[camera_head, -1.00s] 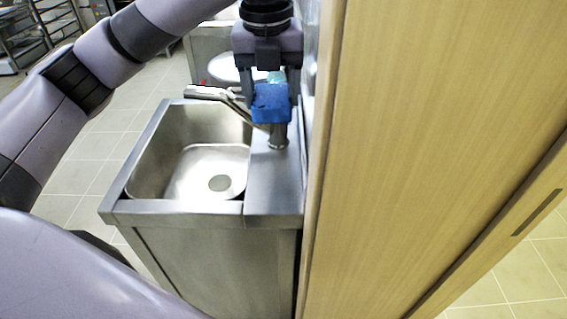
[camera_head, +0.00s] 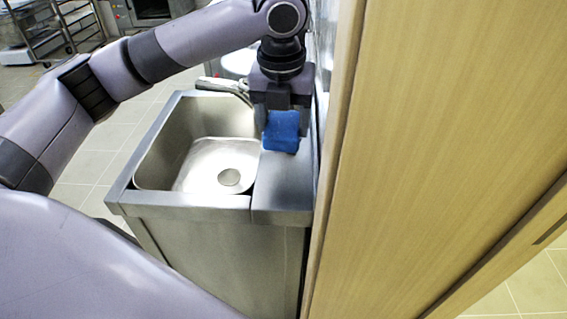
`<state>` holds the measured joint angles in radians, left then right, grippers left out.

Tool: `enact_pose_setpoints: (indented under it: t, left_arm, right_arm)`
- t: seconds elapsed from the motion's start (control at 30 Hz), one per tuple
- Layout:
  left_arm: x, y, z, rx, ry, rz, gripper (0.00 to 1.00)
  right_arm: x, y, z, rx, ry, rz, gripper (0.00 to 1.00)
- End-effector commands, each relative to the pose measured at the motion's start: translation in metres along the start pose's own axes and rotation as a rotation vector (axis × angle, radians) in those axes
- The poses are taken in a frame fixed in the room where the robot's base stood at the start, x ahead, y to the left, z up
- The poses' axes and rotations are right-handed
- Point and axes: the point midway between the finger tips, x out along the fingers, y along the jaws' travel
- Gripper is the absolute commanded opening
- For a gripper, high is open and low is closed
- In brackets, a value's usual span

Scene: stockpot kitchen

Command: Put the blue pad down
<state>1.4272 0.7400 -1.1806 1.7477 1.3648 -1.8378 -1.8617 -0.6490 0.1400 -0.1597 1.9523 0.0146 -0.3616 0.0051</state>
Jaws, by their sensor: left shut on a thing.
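The blue pad (camera_head: 281,131) is a small blue block at the ledge to the right of the sink basin. My left gripper (camera_head: 281,112) points down and is shut on the blue pad. The pad is over or on the steel ledge (camera_head: 283,183); I cannot tell whether its underside touches. The gripper hides part of the faucet (camera_head: 222,86) behind it. My right gripper is not in view.
The sink basin (camera_head: 222,165) lies left of the ledge and is empty. A tall wooden panel (camera_head: 440,130) stands close on the right. The front part of the ledge is bare. A wheeled rack (camera_head: 50,25) stands far left.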

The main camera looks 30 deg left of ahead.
Motion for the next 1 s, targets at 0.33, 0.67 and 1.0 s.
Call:
enact_pose_setpoints:
  t: [0.33,0.67,1.0]
  left_arm:
    - [0.046,0.000,-0.007,-0.001,0.000,0.000,0.16]
    - [0.088,0.000,-0.014,-0.001,0.002,0.001,0.16]
    - [0.095,0.000,-0.015,0.000,0.000,0.000,0.84]
  right_arm:
    - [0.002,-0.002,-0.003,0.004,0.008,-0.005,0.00]
    - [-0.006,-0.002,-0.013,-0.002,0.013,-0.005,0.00]
    - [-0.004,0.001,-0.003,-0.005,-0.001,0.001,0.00]
